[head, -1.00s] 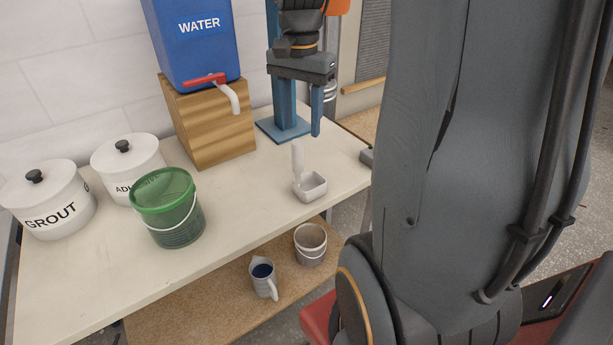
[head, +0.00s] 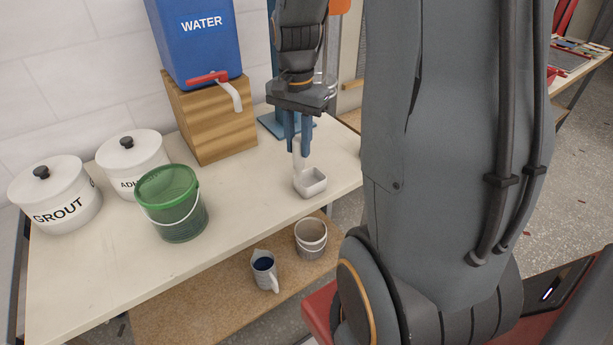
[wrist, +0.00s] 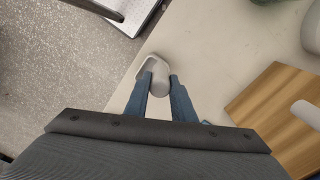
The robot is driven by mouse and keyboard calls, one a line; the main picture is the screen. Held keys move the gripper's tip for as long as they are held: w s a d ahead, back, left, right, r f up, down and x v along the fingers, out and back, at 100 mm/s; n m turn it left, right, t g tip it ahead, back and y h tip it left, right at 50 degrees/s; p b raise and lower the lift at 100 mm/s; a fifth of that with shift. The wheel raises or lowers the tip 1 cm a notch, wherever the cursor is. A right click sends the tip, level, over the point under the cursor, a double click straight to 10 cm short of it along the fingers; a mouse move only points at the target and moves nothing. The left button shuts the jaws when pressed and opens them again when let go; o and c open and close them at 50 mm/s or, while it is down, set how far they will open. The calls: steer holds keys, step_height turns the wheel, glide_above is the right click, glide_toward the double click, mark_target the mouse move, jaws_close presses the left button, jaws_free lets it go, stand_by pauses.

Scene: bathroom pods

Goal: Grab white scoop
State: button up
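The white scoop (head: 311,183) stands on the pale tabletop near its right edge, with its square cup at the bottom and its handle pointing up. My gripper (head: 298,147) comes down from above, its two blue fingers close together on either side of the handle's top. In the wrist view, the fingers (wrist: 161,80) press in on both sides of the scoop's rounded handle (wrist: 159,84). The cup (wrist: 150,64) shows just beyond the fingertips. The cup appears to rest on the table.
Left on the table are a green bucket (head: 172,205), a grout canister (head: 55,197) and another white canister (head: 131,162). A blue water tank (head: 203,40) sits on a wooden block (head: 212,125) behind. A jug (head: 264,272) and a small bucket (head: 310,238) stand on the lower shelf.

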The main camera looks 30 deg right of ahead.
jaws_close()
